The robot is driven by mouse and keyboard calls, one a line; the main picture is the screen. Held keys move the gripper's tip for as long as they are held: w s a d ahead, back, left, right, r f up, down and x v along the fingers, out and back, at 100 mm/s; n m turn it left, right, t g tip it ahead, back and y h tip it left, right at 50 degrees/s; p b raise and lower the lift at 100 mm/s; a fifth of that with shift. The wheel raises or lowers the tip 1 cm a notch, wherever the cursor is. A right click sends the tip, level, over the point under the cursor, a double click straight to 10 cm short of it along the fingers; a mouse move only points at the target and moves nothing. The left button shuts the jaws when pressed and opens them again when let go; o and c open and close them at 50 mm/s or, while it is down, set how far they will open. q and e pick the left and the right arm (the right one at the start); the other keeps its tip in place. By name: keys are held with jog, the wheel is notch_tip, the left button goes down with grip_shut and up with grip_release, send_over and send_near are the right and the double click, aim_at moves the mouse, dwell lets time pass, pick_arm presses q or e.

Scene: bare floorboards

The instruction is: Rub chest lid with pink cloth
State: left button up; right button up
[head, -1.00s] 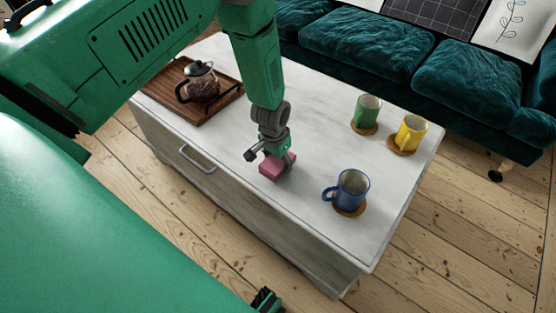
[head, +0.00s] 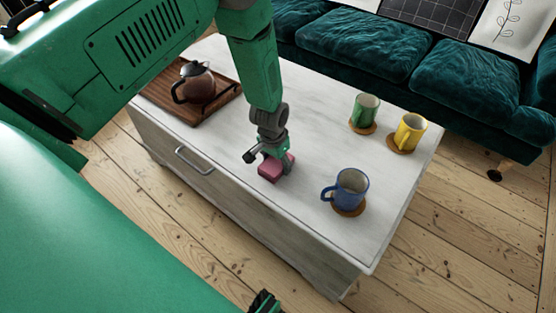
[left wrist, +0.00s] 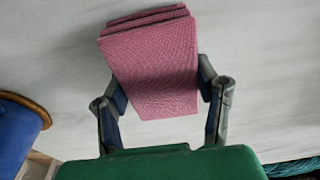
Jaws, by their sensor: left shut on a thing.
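The pink cloth (head: 272,170) is folded into a thick block at the front middle of the chest lid (head: 310,125), which is a pale whitewashed wooden top. My left gripper (head: 271,158) points down and is shut on the cloth. In the left wrist view the cloth (left wrist: 155,65) sits between the two fingers (left wrist: 163,98), its folded layers at the far end, close over the pale lid. I cannot tell whether its underside touches the lid. My right gripper is not clearly in view; only a small dark part shows at the bottom edge of the head view.
A blue mug (head: 350,188) on a coaster stands right of the cloth. A green mug (head: 364,110) and a yellow mug (head: 409,132) stand on coasters at the back right. A wooden tray (head: 215,108) with a coffee pot (head: 195,84) is at the left. A teal sofa (head: 370,50) is behind.

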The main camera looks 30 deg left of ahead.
pick_arm(q)
jog(key=shift+s+r, duration=0.1)
jog(key=shift+s, duration=0.3)
jog(key=shift+a+r+p, duration=0.1)
jog(key=shift+r+p, duration=0.55)
jog(key=shift+r, duration=0.2)
notch_tip(320, 180, up, 2)
jog(key=shift+r+p, duration=0.1)
jog(key=shift+p, duration=0.9)
jog(key=shift+r+p, duration=1.6)
jog(key=shift+r, duration=0.25)
